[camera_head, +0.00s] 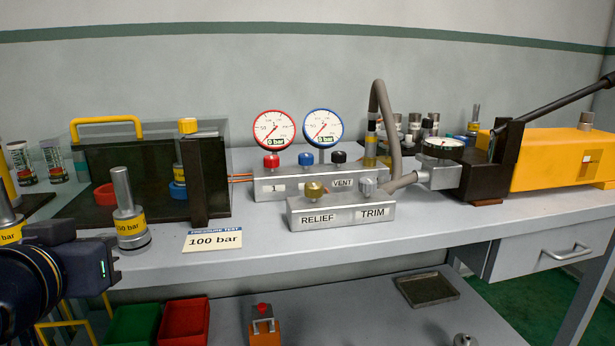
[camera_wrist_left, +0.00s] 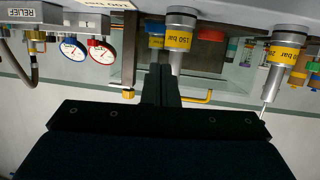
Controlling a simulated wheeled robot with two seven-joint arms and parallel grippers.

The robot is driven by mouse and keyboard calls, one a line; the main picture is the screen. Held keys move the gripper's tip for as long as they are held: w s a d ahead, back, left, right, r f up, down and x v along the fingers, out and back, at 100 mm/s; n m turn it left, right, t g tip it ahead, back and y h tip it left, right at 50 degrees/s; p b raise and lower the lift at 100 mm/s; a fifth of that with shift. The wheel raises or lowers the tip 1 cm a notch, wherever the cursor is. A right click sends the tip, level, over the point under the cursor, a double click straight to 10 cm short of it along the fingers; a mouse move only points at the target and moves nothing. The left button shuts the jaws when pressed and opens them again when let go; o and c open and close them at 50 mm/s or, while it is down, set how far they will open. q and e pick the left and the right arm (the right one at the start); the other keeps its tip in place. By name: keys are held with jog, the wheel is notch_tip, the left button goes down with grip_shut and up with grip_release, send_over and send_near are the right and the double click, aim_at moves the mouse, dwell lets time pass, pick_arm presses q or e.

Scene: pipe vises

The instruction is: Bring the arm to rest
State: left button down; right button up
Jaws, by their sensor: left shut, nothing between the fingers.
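My left arm comes in low at the left edge of the head view, below and in front of the bench. My left gripper (camera_wrist_left: 162,84) has its two black fingers together in the left wrist view, with nothing between them. That view is upside down. Past the fingertips is a grey cylinder with a yellow "150 bar" label (camera_wrist_left: 178,40); it also stands upright on the bench in the head view (camera_head: 130,222). I cannot tell the exact gap, but the fingers do not hold it. My right gripper is in neither view.
The bench (camera_head: 290,250) carries a dark box with a yellow handle (camera_head: 108,121), a "100 bar" card (camera_head: 212,241), a RELIEF/TRIM block (camera_head: 341,216), gauges (camera_head: 274,128) and a yellow pump (camera_head: 560,160). Green (camera_head: 134,325) and red bins (camera_head: 184,322) sit below.

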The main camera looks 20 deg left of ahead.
pick_arm(q)
jog(key=w+d+f+m+g+h, duration=0.1)
jog(key=d+f+g+h, duration=0.15)
jog(key=f, duration=0.65)
jog(key=d+f+m+g+h, duration=0.1)
jog(key=d+f+g+h, duration=0.2)
jog(key=f, duration=0.6)
jog(key=s+d+f+m+g+h+p, duration=0.1)
jog(key=s+d+f+g+h, duration=0.3)
jog(key=d+f, duration=0.65)
notch_tip(320, 180, up, 33)
jog(key=a+t+p, duration=0.1)
jog(key=p, duration=3.1)
jog(key=shift+s+a+p, duration=0.15)
jog(key=shift+s+p, duration=0.05)
jog(key=shift+p, duration=0.2)
jog(key=shift+t, duration=0.25)
